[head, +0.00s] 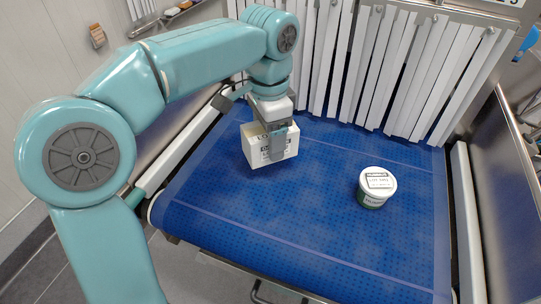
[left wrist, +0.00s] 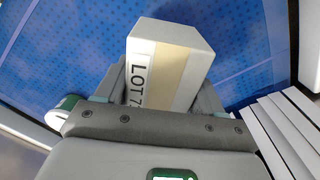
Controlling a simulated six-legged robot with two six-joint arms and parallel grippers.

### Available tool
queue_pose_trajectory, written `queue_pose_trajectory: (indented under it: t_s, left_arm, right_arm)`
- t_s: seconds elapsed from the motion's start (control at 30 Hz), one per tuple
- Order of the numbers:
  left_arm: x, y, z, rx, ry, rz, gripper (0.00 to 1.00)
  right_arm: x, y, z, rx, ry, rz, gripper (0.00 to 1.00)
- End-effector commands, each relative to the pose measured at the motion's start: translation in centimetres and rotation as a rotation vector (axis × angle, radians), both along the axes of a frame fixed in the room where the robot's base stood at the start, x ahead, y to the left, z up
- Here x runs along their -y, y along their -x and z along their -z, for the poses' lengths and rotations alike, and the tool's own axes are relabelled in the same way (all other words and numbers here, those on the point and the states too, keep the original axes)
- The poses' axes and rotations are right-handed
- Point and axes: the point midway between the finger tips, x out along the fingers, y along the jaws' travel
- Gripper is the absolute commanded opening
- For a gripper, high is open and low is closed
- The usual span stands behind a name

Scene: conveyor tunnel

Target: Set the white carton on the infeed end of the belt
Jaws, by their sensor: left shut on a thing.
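The white carton (head: 268,148) with dark print is in my left gripper, over the left back part of the blue belt (head: 290,210). My left gripper (head: 277,140) comes down from above and is shut on the carton. In the left wrist view the carton (left wrist: 168,70) shows a tan tape strip and "LOT" lettering, between the fingers (left wrist: 160,90). The carton's underside is hidden, so I cannot tell whether it touches the belt. My right gripper is not in view.
A white tub (head: 376,187) with a green band stands on the belt to the right. White strip curtains (head: 380,65) hang across the back of the belt. The front middle of the belt is clear. Side rails (head: 465,220) border it.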

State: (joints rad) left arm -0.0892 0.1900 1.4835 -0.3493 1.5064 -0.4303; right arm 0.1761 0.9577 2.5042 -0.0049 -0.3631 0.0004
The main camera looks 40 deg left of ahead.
Motion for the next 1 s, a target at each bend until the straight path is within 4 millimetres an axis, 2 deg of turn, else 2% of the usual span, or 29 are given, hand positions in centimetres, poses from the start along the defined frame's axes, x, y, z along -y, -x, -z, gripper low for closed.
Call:
queue_pose_trajectory:
  t_s: [0.33, 0.77, 0.8, 0.83, 0.87, 1.0]
  left_arm:
    - [0.0, -0.1, 4.3, 0.000, 0.000, 0.000, 0.13]
    - [0.0, -0.2, 4.9, 0.001, 0.000, 0.000, 0.13]
    - [0.0, -0.1, 4.8, 0.001, 0.001, 0.000, 0.81]
    - [0.0, -0.1, 4.8, 0.001, 0.001, 0.000, 0.91]
    - [0.0, -0.1, 4.8, 0.001, 0.001, 0.000, 0.94]
    - [0.0, -0.1, 4.8, 0.001, 0.001, 0.000, 0.94]
  right_arm:
    - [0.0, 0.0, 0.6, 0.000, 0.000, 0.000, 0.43]
    - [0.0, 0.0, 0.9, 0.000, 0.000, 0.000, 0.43]
    - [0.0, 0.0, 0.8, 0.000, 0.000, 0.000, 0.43]
    - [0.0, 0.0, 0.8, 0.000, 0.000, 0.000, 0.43]
    - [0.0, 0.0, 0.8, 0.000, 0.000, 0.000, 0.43]
    - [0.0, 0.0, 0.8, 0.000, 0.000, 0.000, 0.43]
